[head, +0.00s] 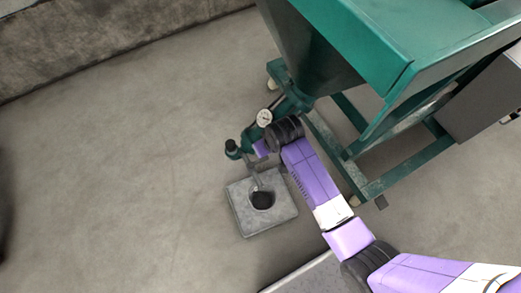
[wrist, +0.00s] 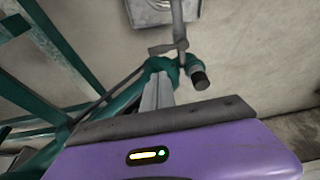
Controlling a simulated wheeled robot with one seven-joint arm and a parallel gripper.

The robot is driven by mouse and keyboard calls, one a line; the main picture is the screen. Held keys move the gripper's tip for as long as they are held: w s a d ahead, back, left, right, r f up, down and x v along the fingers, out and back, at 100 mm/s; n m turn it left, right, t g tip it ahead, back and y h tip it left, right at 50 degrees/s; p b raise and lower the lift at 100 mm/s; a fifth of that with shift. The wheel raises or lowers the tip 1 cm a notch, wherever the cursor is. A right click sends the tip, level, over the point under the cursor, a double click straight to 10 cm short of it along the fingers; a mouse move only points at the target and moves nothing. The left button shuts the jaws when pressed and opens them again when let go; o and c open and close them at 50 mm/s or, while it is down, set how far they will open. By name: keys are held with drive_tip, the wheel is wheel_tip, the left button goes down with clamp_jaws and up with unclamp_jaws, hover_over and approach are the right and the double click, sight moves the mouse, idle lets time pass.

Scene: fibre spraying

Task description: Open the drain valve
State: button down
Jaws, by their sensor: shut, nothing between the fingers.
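The drain valve sits on the teal outlet pipe under the hopper. In the head view its black-capped end (head: 231,147) shows left of my wrist, with a grey spout below it. In the wrist view the valve's teal body (wrist: 160,65) lies just beyond my fingertips, with the black cap (wrist: 200,79) to the right. A flat grey lever-like piece (wrist: 163,48) sticks out left of the grey pipe. My gripper (wrist: 158,86) is shut and empty, its fingers pointing at the teal body. Whether they touch it I cannot tell. My wrist hides part of the valve in the head view.
A square grey block (head: 242,212) with a dark round hole lies on the floor below the spout. A dial gauge (head: 264,117) sits on the pipe. The teal hopper (head: 340,50) and its frame stand to the right. The floor at left is clear.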

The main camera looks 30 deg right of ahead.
sight(265, 159)
drive_tip(key=shift+f, duration=0.1)
drive_tip(key=b+x, duration=0.4)
drive_tip(key=x, duration=0.5)
drive_tip(key=shift+w+f+b, duration=0.25)
drive_tip(key=shift+f+b, duration=0.05)
drive_tip(key=shift+f, duration=0.05)
drive_tip(key=shift+s+m+p, duration=0.4)
drive_tip(key=shift+m+p, duration=0.3)
drive_tip(key=shift+p, duration=0.05)
drive_tip(key=shift+s+d+r+m+h+p, duration=0.15)
drive_tip(key=shift+s+m+h+p, duration=0.5)
drive_tip(key=shift+m+p, duration=0.5)
drive_tip(key=s+a+m+g+h+p, duration=0.1)
drive_tip(key=s+a+m+g+h, duration=0.1)
drive_tip(key=m, duration=1.1)
drive_tip(key=s+a+g, duration=0.1)
drive_tip(key=s+a, duration=0.1)
drive_tip(key=s, duration=0.1)
drive_tip(key=shift+s, duration=0.15)
drive_tip(key=shift+a+h, duration=0.2)
drive_tip(key=shift+h, duration=0.05)
